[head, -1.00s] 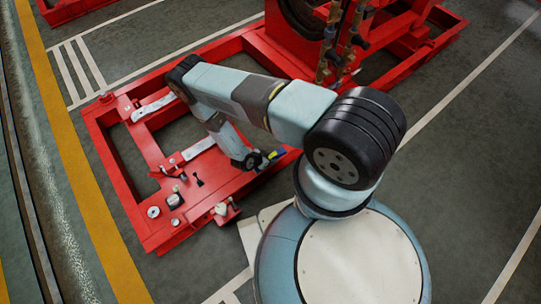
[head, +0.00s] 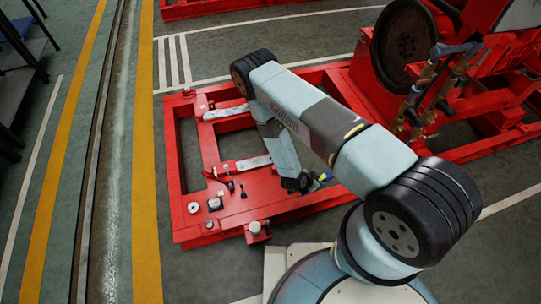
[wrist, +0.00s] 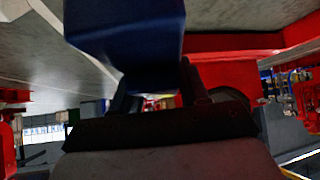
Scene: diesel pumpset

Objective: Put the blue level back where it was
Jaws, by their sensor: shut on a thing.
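My gripper (wrist: 158,88) is shut on the blue level (wrist: 126,30). In the wrist view the level is a dark blue block close to the camera, filling the top middle, with a finger on either side below it. In the head view my gripper (head: 316,183) hangs by the right part of the red base frame (head: 180,160), mostly behind my own arm. Only small blue and yellow bits show there. I cannot tell whether the level touches the frame.
Two silver strips (head: 228,111) (head: 254,162) lie across the frame. A large dark wheel (head: 402,45) and brass pipework (head: 427,88) stand at upper right.

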